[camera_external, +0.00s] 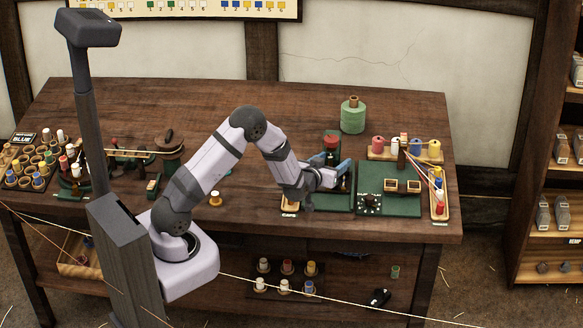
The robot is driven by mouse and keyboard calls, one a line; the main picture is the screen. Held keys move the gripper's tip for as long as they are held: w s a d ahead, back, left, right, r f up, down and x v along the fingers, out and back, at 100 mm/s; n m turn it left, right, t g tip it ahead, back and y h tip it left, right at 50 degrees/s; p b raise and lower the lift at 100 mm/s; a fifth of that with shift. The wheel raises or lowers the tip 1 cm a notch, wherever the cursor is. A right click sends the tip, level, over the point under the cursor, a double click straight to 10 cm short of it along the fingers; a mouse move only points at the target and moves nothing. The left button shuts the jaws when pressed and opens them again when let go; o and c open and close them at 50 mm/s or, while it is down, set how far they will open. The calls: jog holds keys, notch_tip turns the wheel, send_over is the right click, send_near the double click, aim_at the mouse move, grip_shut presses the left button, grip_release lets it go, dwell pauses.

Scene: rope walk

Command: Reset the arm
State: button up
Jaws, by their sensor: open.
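My arm stands at the front of the wooden table and reaches to the right, bent at the elbow. My gripper (337,172) has blue fingers and is open, low over a green board (338,203) right of the table's middle. A dark post with a red top (331,143) stands just behind the fingers. I cannot tell whether the fingers touch anything there. Part of the board is hidden behind my wrist.
To the right are a green panel (378,176) with two small boxes and a tray of coloured bobbins (405,151). Bobbins crowd the left end. The table's back middle (250,95) is clear.

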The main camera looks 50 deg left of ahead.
jog(key=s+d+m+g+h, duration=0.2)
jog(key=s+d+g+h, duration=0.15)
jog(key=s+d, duration=0.2)
jog(key=s+m+g+h, duration=0.2)
jog(key=s+g, duration=0.8)
jog(key=s, duration=2.2)
jog(key=shift+f+m, duration=0.2)
jog(key=shift+m, duration=0.4)
